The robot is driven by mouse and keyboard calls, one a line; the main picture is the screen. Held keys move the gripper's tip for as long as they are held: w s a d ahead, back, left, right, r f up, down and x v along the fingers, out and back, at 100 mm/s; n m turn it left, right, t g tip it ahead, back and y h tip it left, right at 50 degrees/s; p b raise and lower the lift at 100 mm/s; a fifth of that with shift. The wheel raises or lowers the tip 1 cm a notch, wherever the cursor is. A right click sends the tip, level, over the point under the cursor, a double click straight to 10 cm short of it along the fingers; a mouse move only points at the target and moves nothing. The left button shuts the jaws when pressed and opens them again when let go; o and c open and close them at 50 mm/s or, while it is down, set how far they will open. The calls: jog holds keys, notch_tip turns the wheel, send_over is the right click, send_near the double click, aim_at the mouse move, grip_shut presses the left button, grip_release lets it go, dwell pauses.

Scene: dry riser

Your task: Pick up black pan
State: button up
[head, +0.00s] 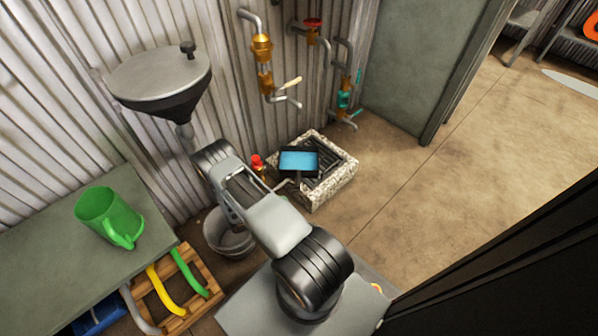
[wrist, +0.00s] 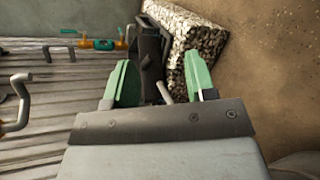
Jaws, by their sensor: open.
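The black pan (head: 285,174) has a dark rim and a blue inside. In the head view it rests over the dark grate of a speckled stone basin by the wall. My gripper (wrist: 160,66) shows in the wrist view with its two green fingers apart and nothing clearly held. Beyond and between the fingers is a dark shape (wrist: 148,45) beside the stone; I cannot tell whether it is the pan or the grate. In the head view my arm hides most of the gripper.
The stone basin (head: 335,181) stands near wall pipes with valves (head: 262,50). A red-topped fitting (head: 257,163) is close to the pan's left. A metal bucket (head: 228,238) stands below my arm. A green jug (head: 107,213) is on the left table. Floor to the right is clear.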

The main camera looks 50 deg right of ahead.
aim_at(297, 182)
jog(key=w+d+f+m+t+h, duration=0.1)
jog(key=w+f+m+t+h, duration=0.1)
jog(key=w+t, duration=0.25)
jog(key=shift+m, duration=0.5)
jog(key=b+x, duration=0.1)
jog(key=x, duration=0.3)
jog(key=b+x, duration=0.2)
jog(key=x, duration=0.3)
jog(key=w+b+x, duration=0.1)
jog(key=b+x, duration=0.1)
jog(key=x, duration=0.3)
jog(key=shift+w+d+r, duration=0.1)
jog(key=shift+d+r, duration=0.05)
jog(key=shift+r, duration=0.05)
grip_shut()
jog(key=shift+r, duration=0.1)
